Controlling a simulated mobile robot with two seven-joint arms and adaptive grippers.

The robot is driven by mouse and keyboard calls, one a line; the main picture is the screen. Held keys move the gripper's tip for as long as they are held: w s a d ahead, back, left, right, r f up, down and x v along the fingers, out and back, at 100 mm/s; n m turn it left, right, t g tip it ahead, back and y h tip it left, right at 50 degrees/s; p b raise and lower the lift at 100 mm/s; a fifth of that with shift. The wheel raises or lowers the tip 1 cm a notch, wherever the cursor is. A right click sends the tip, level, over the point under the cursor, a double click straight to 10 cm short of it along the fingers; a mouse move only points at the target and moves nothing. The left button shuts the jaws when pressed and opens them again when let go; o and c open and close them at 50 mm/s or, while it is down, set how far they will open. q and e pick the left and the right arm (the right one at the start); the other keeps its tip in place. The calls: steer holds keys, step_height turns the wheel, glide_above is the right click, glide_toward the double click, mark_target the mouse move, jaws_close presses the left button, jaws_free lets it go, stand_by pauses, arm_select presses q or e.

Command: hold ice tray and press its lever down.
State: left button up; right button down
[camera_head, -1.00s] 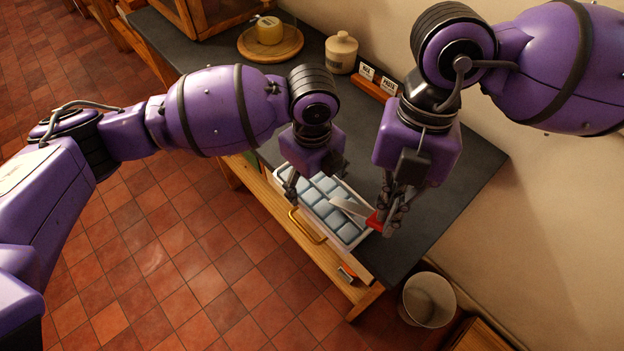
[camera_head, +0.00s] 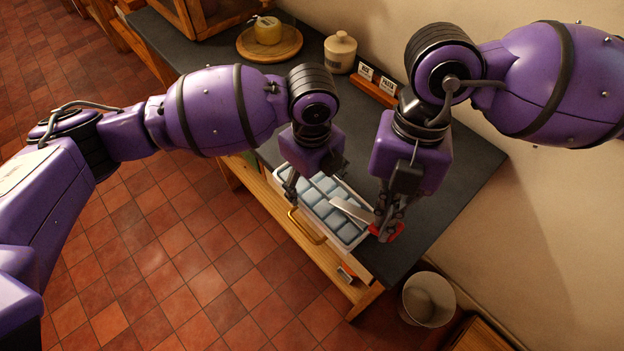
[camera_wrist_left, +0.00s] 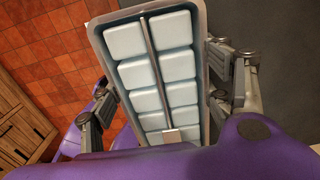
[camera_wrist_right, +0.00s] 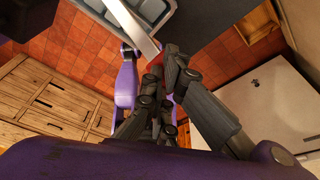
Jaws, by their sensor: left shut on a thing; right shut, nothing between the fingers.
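The ice tray (camera_head: 353,244) is a pale tray with rows of blue-white ice blocks, lying along the counter's front edge. A metal bar runs down its middle, seen in the left wrist view (camera_wrist_left: 153,55). The lever (camera_head: 350,210) is a flat silver bar with a red end (camera_head: 396,232) at the tray's near right end. My left gripper (camera_head: 313,186) is shut across the tray, a finger on each long side. My right gripper (camera_head: 382,230) is shut and empty at the lever's red end, partly covering it; exact contact is hard to tell.
The dark counter (camera_head: 455,180) is clear right of the tray. A brass handle (camera_head: 307,228) sits on the wooden front below. A bin (camera_head: 428,300) stands on the floor. A lidded jar (camera_head: 341,54), round board (camera_head: 252,53) and labelled rack (camera_head: 374,90) stand at the back.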

steer(key=shift+s+f, duration=0.1)
steer(key=shift+f, duration=0.1)
steer(key=shift+s+d+f, duration=0.15)
steer(key=shift+f, duration=0.35)
steer(key=shift+s+d+f, duration=0.1)
steer(key=shift+d+f, duration=0.05)
steer(key=shift+f, duration=0.3)
arm_select(q)
steer(key=shift+a, duration=0.1)
arm_select(e)
steer(key=shift+f, duration=0.15)
arm_select(q)
steer(key=shift+f, duration=0.1)
arm_select(e)
steer(key=shift+s+d+f, duration=0.1)
steer(key=shift+s+f, duration=0.05)
steer(key=shift+f, duration=0.35)
steer(key=shift+s+d+f, duration=0.1)
steer(key=shift+f, duration=0.4)
steer(key=shift+s+d+f, duration=0.1)
steer(key=shift+f, duration=0.4)
steer(key=shift+r, duration=4.6)
